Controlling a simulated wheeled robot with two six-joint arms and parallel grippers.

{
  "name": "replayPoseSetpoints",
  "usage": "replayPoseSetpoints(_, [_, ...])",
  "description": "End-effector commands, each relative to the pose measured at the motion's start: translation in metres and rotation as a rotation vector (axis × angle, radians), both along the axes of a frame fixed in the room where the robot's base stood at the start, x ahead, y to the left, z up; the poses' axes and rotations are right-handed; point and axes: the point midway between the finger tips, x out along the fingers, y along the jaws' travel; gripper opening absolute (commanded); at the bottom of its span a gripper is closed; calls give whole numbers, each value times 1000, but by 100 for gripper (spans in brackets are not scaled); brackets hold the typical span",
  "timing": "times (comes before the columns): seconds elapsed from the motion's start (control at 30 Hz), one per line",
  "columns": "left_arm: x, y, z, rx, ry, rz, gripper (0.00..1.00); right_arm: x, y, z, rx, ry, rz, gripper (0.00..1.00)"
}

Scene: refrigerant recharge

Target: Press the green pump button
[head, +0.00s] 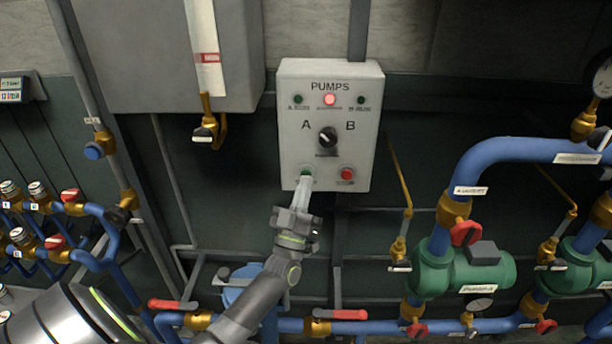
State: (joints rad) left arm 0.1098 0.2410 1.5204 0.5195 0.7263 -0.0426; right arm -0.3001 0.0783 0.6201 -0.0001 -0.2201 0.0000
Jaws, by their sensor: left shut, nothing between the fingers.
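The pump control box (297,135) is a light grey panel marked PUMPS on the wall in the head view. Its green button (306,172) is at the lower left, partly hidden by my left gripper (304,184). The gripper is shut and empty, with its fingertips right at the button; I cannot tell whether they touch it. A red button (347,174) is at the lower right. A black A/B selector knob (327,138) is in the middle. A red lamp (330,99) glows at the top between two dark green lamps. My right gripper is not in view.
Blue pipes (508,156) and green pumps (452,272) stand at the right. Thin brass pipes and red valve handles (349,314) lie near and below the box. A grey tank (165,55) hangs at upper left. Several valves crowd the left edge.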

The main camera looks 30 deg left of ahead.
Motion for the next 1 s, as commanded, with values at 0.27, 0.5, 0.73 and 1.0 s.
replayPoseSetpoints(0.27, [1, 1, 0, 1, 0, 1, 0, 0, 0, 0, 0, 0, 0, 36])
replayPoseSetpoints(0.5, [2, 1, 0, 1, 0, 0, 0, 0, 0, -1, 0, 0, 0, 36])
replayPoseSetpoints(0.73, [5, 3, 0, 1, 0, 0, 0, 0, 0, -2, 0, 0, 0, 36])
replayPoseSetpoints(1.0, [7, 4, 0, 1, -1, 0, 0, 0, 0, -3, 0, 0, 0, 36])
